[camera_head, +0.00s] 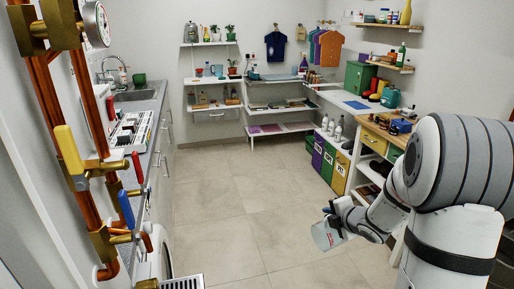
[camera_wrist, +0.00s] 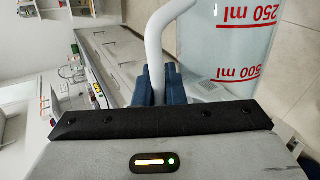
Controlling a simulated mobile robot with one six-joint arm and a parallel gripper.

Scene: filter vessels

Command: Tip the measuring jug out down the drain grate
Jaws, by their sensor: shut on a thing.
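The measuring jug (camera_head: 327,236) is clear with a pale bluish tint and red marks, and hangs above the floor in the head view. My gripper (camera_head: 343,213) is shut on its handle. In the wrist view the white handle (camera_wrist: 157,45) runs between my gripper's blue fingers (camera_wrist: 160,84), and the jug wall (camera_wrist: 225,55) shows red 250 ml and 500 ml marks. The jug looks a little tilted; how much liquid it holds I cannot tell.
Copper pipes with coloured valve levers (camera_head: 70,150) stand at the near left, by a counter with a sink (camera_head: 135,95). A workbench (camera_head: 385,135) and coloured bins (camera_head: 330,160) line the right. The tiled floor (camera_head: 225,200) in the middle is clear.

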